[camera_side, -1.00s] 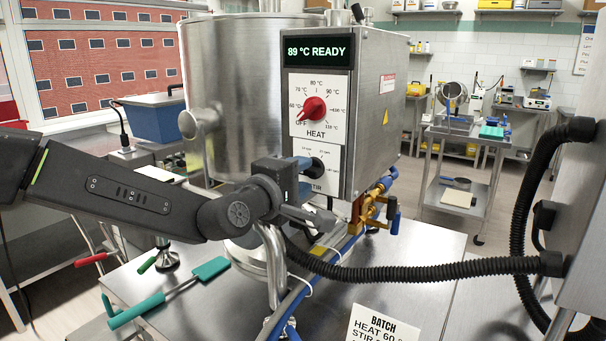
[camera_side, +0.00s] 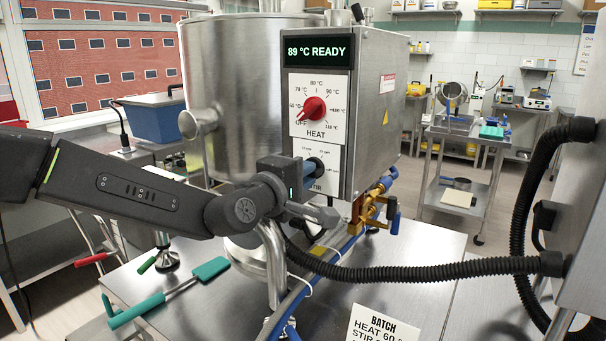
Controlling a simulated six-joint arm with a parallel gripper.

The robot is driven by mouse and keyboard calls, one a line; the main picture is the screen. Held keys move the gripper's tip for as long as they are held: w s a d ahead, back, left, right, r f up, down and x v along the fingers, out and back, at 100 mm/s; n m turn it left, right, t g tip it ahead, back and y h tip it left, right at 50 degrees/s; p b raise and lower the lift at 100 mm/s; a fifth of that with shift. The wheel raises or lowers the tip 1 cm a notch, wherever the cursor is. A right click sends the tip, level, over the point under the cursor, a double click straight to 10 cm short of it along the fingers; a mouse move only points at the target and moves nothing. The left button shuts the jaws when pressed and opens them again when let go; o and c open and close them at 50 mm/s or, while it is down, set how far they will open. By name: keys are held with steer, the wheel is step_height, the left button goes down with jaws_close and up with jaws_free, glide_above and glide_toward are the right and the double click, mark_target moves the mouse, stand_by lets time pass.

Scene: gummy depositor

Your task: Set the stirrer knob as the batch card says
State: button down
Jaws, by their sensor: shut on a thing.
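The stirrer knob, dark, sits on the white STIR panel (camera_side: 334,160) on the front of the depositor's control box. My gripper (camera_side: 306,172) is at this knob, shut on it, and covers most of it and part of its scale. Where the knob points is hidden. Above it, the red HEAT knob (camera_side: 314,107) points to the lower left, near OFF. The display (camera_side: 318,51) reads "89 °C READY". The batch card (camera_side: 384,321) lies at the bottom edge of the view; "BATCH", "HEAT 60" and part of a "STIR" line show, and the stir value is cut off.
The steel kettle (camera_side: 245,80) stands behind my arm. A blue hose (camera_side: 335,257) and brass valve (camera_side: 372,208) are below the box. A black corrugated hose (camera_side: 440,272) crosses the front. A teal spatula (camera_side: 208,270) lies on the steel table (camera_side: 215,310).

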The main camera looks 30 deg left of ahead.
steer(key=shift+m, duration=0.4)
steer(key=m, duration=1.3)
steer(key=shift+m, duration=0.3)
stand_by(0.4)
steer(key=c, duration=1.1)
jaws_free()
steer(key=shift+c, duration=0.2)
